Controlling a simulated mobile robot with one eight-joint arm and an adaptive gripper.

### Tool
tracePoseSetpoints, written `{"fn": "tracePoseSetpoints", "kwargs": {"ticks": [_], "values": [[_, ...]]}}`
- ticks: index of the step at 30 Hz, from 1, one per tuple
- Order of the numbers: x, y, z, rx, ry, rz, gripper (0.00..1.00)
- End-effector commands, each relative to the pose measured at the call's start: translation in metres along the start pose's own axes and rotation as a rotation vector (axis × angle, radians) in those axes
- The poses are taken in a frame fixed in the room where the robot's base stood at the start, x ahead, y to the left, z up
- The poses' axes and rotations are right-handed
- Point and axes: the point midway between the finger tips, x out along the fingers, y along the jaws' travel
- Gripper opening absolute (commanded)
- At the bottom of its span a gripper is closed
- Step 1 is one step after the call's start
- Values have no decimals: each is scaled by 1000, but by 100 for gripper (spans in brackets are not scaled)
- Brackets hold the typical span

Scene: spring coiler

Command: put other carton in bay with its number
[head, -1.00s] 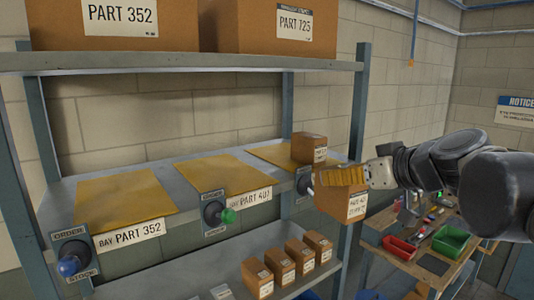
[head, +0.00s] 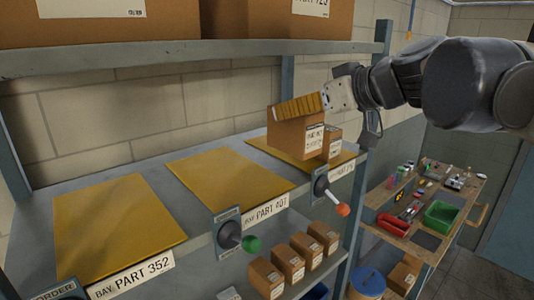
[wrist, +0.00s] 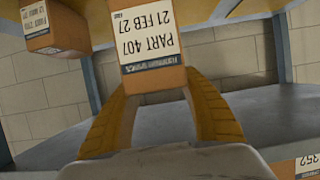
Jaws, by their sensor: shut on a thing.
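My gripper (head: 299,106) has yellow fingers and is shut on a brown carton (head: 290,139). In the wrist view the carton (wrist: 152,77) sits between the fingers (wrist: 158,105); its label reads PART 407, 21 FEB 27, upside down. In the head view it appears over the right part of the shelf; I cannot tell its exact height. The PART 407 bay has an empty yellow mat (head: 225,180) and a label (head: 265,212). A second carton (head: 332,145) stands on the right bay's mat (head: 268,154), partly hidden by the held carton.
The PART 352 bay's yellow mat (head: 118,225) is empty at left. Levers with a green knob (head: 251,244) and an orange knob (head: 342,209) stick out from the shelf front. Large cartons (head: 120,22) stand on the upper shelf, several small cartons (head: 288,262) below.

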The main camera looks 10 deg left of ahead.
Motion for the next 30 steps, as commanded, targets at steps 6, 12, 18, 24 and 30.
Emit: {"fn": "tracePoseSetpoints", "kwargs": {"ticks": [6, 12, 18, 24, 30], "values": [[51, -33, 10, -3, 1, -4, 9], [82, -50, 18, 0, 1, -2, 9], [92, -53, 28, 0, 0, 0, 9], [102, -53, 53, 1, 0, 1, 9], [103, -53, 59, 1, 0, 1, 9]]}}
